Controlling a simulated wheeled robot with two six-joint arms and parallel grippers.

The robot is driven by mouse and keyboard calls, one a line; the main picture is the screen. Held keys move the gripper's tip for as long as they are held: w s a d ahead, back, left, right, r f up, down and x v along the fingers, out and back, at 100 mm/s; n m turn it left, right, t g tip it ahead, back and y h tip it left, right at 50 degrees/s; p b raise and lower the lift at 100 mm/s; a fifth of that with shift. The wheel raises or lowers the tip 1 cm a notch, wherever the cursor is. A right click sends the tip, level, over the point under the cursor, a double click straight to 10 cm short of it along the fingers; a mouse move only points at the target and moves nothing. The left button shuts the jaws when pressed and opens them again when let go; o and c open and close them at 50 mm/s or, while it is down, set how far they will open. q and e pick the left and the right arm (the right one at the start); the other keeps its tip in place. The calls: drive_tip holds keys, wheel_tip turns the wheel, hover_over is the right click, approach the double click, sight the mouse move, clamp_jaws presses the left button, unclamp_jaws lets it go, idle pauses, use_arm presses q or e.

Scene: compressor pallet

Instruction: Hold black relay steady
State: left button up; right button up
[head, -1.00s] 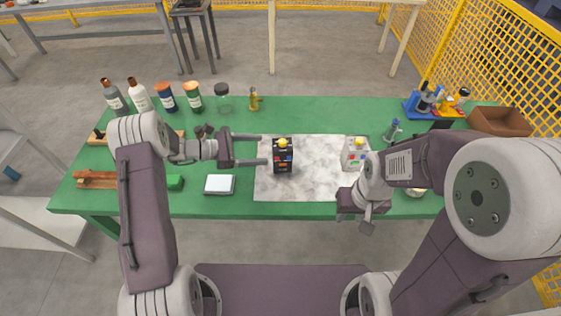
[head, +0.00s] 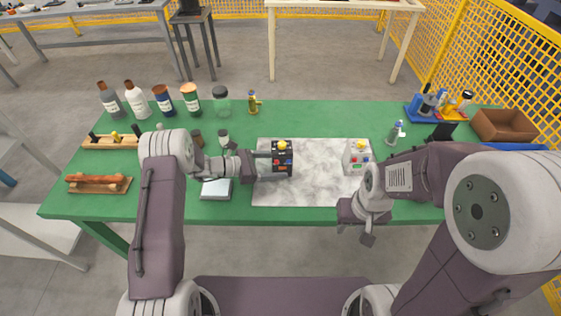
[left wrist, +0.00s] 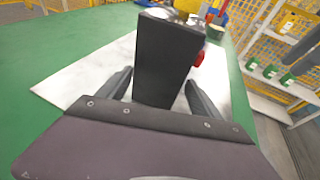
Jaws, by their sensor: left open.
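The black relay (head: 283,160), a dark box with a yellow knob on top and coloured buttons, stands upright on the pale marbled mat (head: 315,192). My left gripper (head: 268,165) reaches it from the left with its jaws open. In the left wrist view, the relay's dark side (left wrist: 165,62) stands between the two spread fingers (left wrist: 158,86), with a gap visible at each side. A red button shows at its right edge. My right gripper (head: 366,236) hangs by the front edge of the table, apart from the relay; its finger opening is unclear.
A white box (head: 356,158) with a yellow knob stands on the mat's right side. Several bottles (head: 163,99) line the back left of the green table (head: 310,115). A brown tray (head: 502,125) sits at the far right. The mat between the two boxes is clear.

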use_arm(q)
drive_tip(key=shift+w+d+f, duration=0.2)
drive_tip(key=shift+d, duration=0.4)
use_arm(e)
drive_tip(key=shift+f, duration=0.3)
use_arm(q)
drive_tip(key=c, duration=1.3)
drive_tip(key=shift+o, duration=0.2)
use_arm(e)
clamp_jaws()
idle(0.8)
